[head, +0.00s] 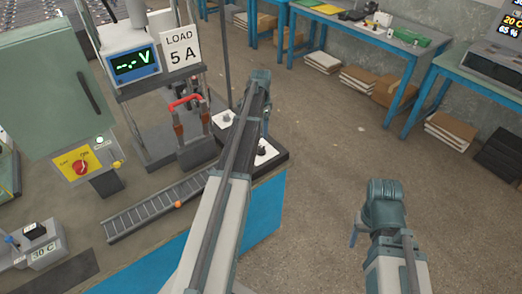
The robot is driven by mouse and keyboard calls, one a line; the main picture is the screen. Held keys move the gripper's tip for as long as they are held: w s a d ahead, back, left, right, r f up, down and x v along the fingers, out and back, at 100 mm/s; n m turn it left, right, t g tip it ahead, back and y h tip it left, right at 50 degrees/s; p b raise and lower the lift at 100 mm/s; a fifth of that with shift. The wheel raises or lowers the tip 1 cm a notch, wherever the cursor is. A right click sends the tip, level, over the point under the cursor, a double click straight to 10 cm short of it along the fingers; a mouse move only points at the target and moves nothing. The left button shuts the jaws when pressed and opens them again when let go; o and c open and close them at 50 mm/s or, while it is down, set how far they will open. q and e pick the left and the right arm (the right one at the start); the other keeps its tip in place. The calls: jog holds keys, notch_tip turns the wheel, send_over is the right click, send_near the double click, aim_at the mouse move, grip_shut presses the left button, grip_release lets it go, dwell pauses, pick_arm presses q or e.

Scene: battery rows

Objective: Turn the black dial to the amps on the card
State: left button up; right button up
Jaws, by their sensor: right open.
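The card (182,50) reads "LOAD 5 A" and stands upright behind the bench's middle. A black dial (262,150) sits on a white plate at the bench's right corner; its pointer and markings are too small to read. My left arm reaches across the middle, just left of the dial and partly over its panel. Its gripper (262,105) is small and mostly hidden by the arm, and I see nothing held. My right gripper (368,212) is open and empty over the floor, right of the bench and apart from the dial.
A meter (134,63) shows "-.- V". Red-handled clamps (185,103) stand behind a ribbed rail (157,203). A second small knob (227,118) is behind the dial. A green cabinet (50,90) and a red switch (80,168) stand left.

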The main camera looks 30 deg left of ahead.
aim_at(261, 147)
pick_arm(q)
notch_tip(261, 147, down, 11)
jog(key=b, duration=1)
grip_shut()
